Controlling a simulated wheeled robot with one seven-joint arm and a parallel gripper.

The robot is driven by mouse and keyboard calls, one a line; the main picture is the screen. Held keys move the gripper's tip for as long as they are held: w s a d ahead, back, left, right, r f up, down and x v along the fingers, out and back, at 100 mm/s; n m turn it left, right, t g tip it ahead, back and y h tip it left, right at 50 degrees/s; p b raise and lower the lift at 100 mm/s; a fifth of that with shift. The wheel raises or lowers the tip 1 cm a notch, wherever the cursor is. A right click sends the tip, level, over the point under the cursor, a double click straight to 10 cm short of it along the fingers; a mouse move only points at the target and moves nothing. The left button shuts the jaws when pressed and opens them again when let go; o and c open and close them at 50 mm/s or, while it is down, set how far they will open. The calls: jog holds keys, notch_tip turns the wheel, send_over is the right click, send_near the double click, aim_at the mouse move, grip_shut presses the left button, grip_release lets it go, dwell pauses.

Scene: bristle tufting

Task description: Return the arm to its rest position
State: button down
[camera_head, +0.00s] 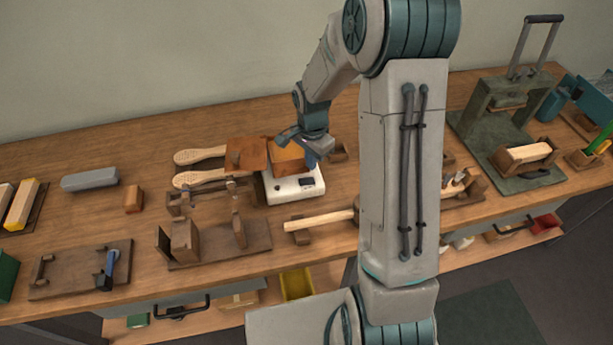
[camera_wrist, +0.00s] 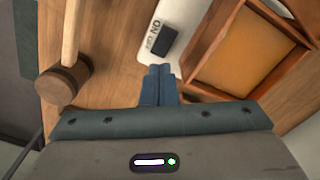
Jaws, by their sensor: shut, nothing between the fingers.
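My gripper (camera_head: 313,158) is above the white scale (camera_head: 296,186) on the wooden bench, beside an orange-brown wooden box (camera_head: 289,157). In the wrist view the fingers of my gripper (camera_wrist: 159,72) are pressed together with nothing between them, over the edge of the scale (camera_wrist: 150,40). The open box (camera_wrist: 238,50) lies to their right there, with a tan bottom. My arm rises from the front and bends over the bench, hiding part of it. I cannot tell the exact height of the fingers above the scale.
A wooden mallet (camera_head: 320,220) lies in front of the scale. Wooden brush handles (camera_head: 200,155) and a wooden fixture (camera_head: 212,240) stand to the left. A green press (camera_head: 510,125) stands at the right. Open bench surface (camera_head: 90,150) shows at the back left.

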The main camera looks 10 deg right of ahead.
jog(key=shift+r, duration=0.7)
jog(key=s+r+n+t, duration=0.3)
jog(key=s+r+n, duration=0.9)
jog(key=s+r, duration=0.7)
jog(key=shift+s, duration=1.15)
jog(key=shift+a, duration=0.15)
